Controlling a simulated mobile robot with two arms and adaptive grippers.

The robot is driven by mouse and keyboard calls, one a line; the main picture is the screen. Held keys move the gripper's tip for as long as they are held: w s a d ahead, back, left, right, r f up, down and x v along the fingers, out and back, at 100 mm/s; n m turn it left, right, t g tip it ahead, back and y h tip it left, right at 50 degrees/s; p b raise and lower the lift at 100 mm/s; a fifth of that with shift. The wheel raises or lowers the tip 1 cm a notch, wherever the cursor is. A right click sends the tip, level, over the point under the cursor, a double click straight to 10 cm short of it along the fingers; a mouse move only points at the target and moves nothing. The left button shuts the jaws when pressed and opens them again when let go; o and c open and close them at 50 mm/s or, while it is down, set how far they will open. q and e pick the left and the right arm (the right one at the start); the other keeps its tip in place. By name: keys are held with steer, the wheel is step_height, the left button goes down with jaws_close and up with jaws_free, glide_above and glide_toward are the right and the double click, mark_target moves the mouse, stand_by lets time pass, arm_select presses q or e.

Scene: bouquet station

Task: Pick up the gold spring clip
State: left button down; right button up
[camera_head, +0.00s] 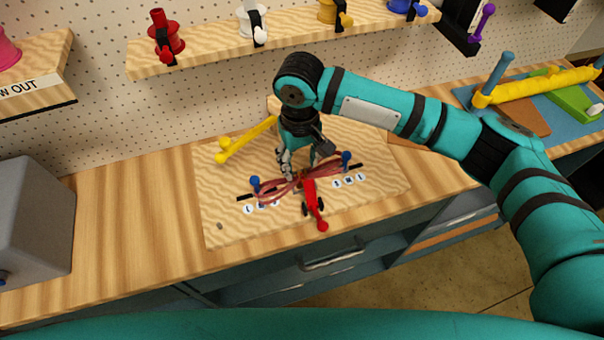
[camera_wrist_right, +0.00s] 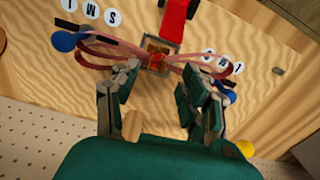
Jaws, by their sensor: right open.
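A small gold-brown piece, seemingly the gold spring clip (camera_wrist_right: 153,48), sits at the middle of a dark red ribbon bow (camera_wrist_right: 195,53) in the right wrist view. In the head view the bow (camera_head: 280,190) lies between two blue-topped posts on a wooden board; the clip is too small there to make out clearly. My right gripper (camera_head: 300,172) points down just behind the bow's middle. In the wrist view its open fingers (camera_wrist_right: 160,85) stand on either side of the bow's middle, with nothing visibly held. My left gripper is not in view.
A red-handled tool (camera_head: 314,208) lies at the bow's front. Blue-topped posts (camera_head: 255,184) (camera_head: 346,159) flank the bow. A yellow tool (camera_head: 245,140) lies behind left. A grey box (camera_head: 35,220) stands at far left. A spool shelf (camera_head: 200,50) hangs above.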

mark_target(303, 175)
steer(key=shift+s+d+f, duration=0.1)
steer(key=shift+d+f, duration=0.05)
steer(key=shift+f, duration=0.2)
steer(key=f+p, duration=0.1)
steer(key=f, duration=0.2)
steer(key=shift+d+f+p, duration=0.2)
steer(key=shift+f+p, duration=0.15)
steer(key=shift+p, duration=0.05)
steer(key=shift+f, duration=0.35)
steer(key=c, duration=0.7)
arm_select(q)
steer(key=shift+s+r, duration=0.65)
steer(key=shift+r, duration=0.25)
arm_select(e)
steer(key=shift+s, duration=0.1)
jaws_close()
